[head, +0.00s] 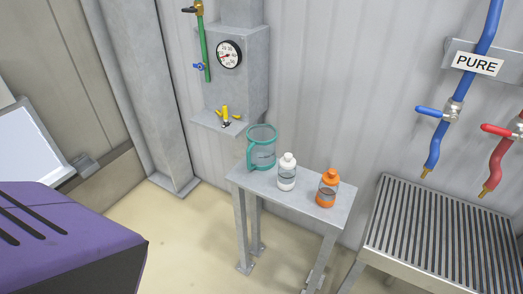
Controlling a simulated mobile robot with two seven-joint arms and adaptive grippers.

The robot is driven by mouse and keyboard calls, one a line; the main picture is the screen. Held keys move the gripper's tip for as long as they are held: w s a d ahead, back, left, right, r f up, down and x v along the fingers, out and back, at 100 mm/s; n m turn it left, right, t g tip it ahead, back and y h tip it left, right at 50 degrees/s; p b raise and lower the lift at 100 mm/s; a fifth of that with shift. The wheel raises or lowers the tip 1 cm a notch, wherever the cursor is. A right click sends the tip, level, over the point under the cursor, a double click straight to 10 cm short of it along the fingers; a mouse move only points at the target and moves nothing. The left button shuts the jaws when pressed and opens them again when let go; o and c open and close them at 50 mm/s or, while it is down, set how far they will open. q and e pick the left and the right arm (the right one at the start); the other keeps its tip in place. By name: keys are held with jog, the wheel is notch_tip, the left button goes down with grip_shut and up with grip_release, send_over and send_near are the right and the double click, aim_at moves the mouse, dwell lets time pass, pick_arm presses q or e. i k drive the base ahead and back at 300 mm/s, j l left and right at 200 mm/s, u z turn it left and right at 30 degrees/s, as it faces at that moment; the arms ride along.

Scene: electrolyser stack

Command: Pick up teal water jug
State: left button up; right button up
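The teal water jug (263,148) stands upright at the left end of a small grey metal table (248,180) in the head view. It is see-through, and its handle points to the left and toward me. Neither of my grippers shows in the head view. Nothing is touching the jug except the table under it.
A white bottle (287,175) and an orange bottle (328,190) stand right of the jug. A gauge box (240,75) with a ledge is on the wall behind. A slatted metal rack (440,235) stands right, below blue (480,50) and red (497,165) pipes. A purple housing (70,235) fills the lower left.

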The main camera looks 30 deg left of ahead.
aim_at(262, 138)
jog(key=l+u, duration=0.4)
jog(key=l, duration=0.3)
jog(key=l+u, duration=0.35)
jog(key=l, duration=0.4)
